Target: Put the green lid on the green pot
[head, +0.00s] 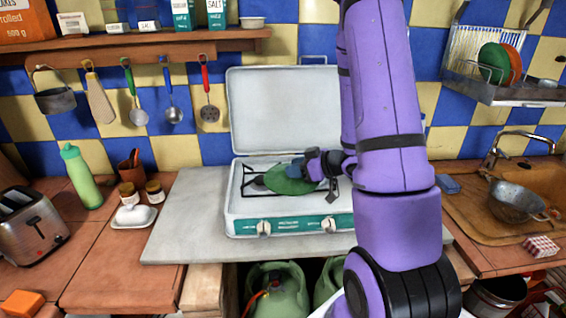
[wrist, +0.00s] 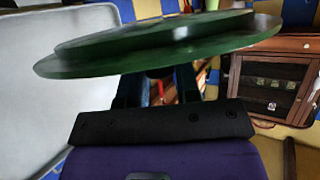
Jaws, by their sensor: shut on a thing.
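The green lid (head: 288,182) is a flat green disc, held over the open camping stove (head: 240,222). My gripper (head: 297,168) is shut on the lid, near the middle of its upper side as far as the head view shows. In the wrist view the lid (wrist: 165,46) spans the top of the picture, with my gripper's fingers (wrist: 158,84) against it. I cannot make out a green pot in either view. My purple arm hides the right part of the stove.
The stove's raised white cover (head: 283,108) stands behind the lid. Utensils hang from the shelf (head: 150,46) at left. A toaster (head: 33,222) and green bottle (head: 82,178) stand at left. A metal colander (head: 515,200) is by the sink at right. The grey slab (head: 185,225) left of the stove is clear.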

